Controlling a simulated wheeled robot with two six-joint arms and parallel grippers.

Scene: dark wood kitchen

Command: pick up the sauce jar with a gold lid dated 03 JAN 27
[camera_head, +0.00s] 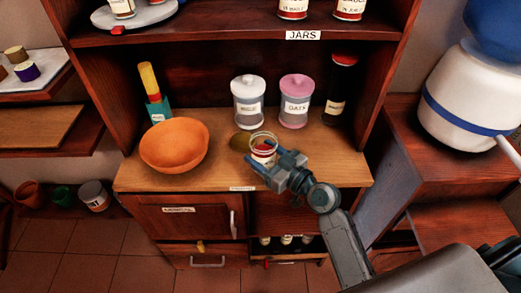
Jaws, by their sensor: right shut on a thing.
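My right gripper (268,168) reaches in from the lower right and is shut on a small glass jar (263,151) at the counter's front half. The jar has a clear rim, red contents and a pale label, partly hidden by the gripper; its date cannot be read. No lid shows on its top. A gold-brown round thing (240,142), perhaps a lid, is just left of the jar. Whether the jar touches the counter cannot be told. Other jars (293,9) with red-edged labels stand on the upper shelf, tops cut off. My left gripper is not in view.
An orange bowl (174,146) stands left on the wooden counter (222,178). Behind are a white canister (248,102), a pink canister (295,102), a dark bottle (339,92) and a yellow-topped item (153,92). A shelf labelled JARS (303,35) overhangs the counter.

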